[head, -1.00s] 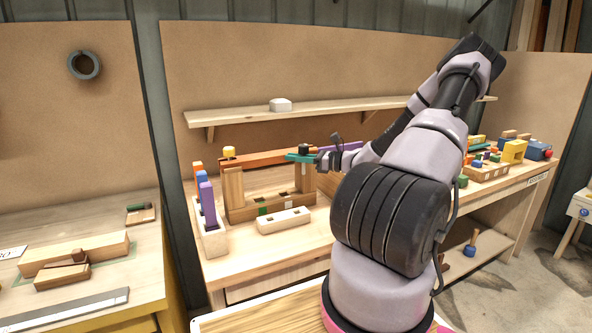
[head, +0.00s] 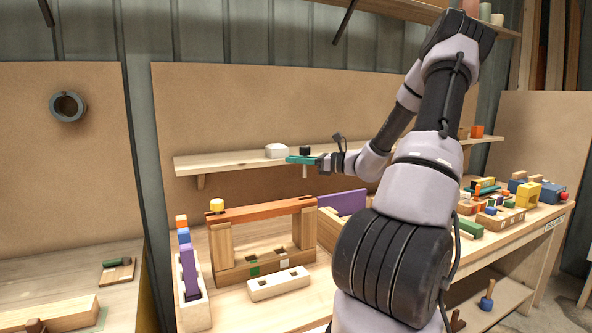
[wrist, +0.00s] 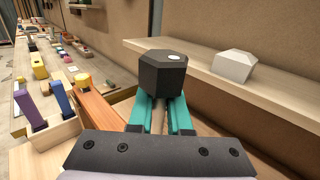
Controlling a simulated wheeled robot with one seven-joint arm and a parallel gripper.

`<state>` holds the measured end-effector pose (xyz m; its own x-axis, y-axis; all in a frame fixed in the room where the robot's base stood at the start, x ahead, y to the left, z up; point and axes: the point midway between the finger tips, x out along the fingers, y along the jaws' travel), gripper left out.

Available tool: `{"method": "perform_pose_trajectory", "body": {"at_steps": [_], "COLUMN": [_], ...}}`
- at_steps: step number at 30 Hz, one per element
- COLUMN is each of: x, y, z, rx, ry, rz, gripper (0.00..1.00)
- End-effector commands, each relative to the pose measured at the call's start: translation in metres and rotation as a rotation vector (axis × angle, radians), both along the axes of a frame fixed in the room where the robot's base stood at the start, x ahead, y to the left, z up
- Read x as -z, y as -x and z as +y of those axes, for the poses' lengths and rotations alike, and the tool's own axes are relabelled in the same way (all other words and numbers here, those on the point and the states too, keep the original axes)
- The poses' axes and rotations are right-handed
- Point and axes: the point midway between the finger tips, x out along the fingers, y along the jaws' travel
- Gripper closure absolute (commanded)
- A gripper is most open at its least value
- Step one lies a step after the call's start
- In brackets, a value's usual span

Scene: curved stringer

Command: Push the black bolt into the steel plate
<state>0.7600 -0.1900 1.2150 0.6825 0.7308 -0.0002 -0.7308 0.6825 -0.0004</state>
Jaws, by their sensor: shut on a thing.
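The black bolt shows its dark faceted head in the head view (head: 305,150) and in the wrist view (wrist: 163,72); a pale shank hangs below it. My gripper (head: 300,160) has teal fingers, also seen in the wrist view (wrist: 160,115), shut around the bolt just under its head. The bolt is upright in the air, above the right end of the reddish-brown stringer (head: 262,208) and apart from it. The stringer rests on two wooden posts. A yellow bolt (head: 216,205) stands at its left end. I cannot make out a steel plate for certain.
A wall shelf (head: 225,160) with a white block (head: 277,151) is close behind my gripper. A pale block with holes (head: 279,284) lies in front of the stringer. A rack of coloured pieces (head: 192,311) stands at left. Several blocks crowd the bench at right.

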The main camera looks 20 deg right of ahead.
Motion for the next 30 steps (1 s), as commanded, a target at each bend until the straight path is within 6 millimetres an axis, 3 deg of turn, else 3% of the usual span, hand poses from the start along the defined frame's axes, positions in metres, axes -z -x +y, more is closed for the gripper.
{"method": "perform_pose_trajectory", "body": {"at_steps": [11, 30], "x": [0.000, 0.052], "y": [0.000, 0.000], "z": [0.001, 0.000], "rx": [-0.001, 0.000], "ry": [0.000, -0.002], "rz": [0.000, 0.001], "gripper": [1.00, 1.00]}}
